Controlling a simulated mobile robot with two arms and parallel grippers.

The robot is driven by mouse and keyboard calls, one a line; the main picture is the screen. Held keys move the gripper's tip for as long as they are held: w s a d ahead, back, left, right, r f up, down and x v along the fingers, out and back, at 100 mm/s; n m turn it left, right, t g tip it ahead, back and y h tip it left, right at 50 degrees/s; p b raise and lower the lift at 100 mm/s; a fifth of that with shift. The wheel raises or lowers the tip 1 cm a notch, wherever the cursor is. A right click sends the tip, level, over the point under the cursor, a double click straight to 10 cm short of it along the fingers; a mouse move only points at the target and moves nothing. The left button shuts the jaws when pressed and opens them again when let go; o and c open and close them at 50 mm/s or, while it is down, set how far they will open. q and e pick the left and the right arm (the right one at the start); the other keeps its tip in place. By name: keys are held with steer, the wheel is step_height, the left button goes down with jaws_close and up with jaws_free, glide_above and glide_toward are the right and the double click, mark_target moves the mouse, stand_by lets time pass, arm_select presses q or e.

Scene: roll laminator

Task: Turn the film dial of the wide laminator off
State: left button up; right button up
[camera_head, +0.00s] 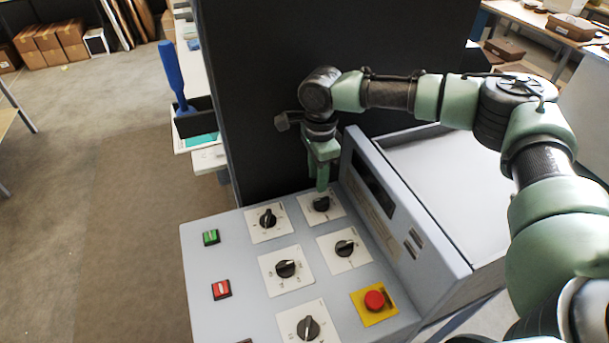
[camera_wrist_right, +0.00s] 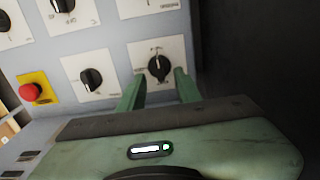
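The laminator's control panel (camera_head: 232,262) carries several black rotary dials on white plates; their labels are too small to read, so I cannot tell which is the film dial. My right gripper (camera_head: 322,184) points down at the far right dial (camera_head: 321,204). In the right wrist view, the fingers of my right gripper (camera_wrist_right: 159,78) are apart, with that dial (camera_wrist_right: 159,67) between or just beyond their tips. Its pointer looks roughly upright in that view. I cannot tell whether the fingers touch it. My left gripper is not in view.
Neighbouring dials (camera_head: 268,218) and (camera_head: 344,247) sit close by. A red stop button (camera_head: 374,300) on a yellow plate is nearer, with green (camera_head: 210,237) and red (camera_head: 221,289) switches at left. A raised grey housing (camera_head: 405,215) stands right of the gripper; a black panel (camera_head: 270,100) rises behind.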

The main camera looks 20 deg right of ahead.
mark_target(317, 200)
steer(key=shift+s+f, duration=0.15)
steer(key=shift+f, duration=0.1)
step_height(317, 200, down, 6)
steer(key=p, duration=0.2)
steer(key=shift+p, duration=0.3)
steer(key=shift+f, duration=0.5)
jaws_close()
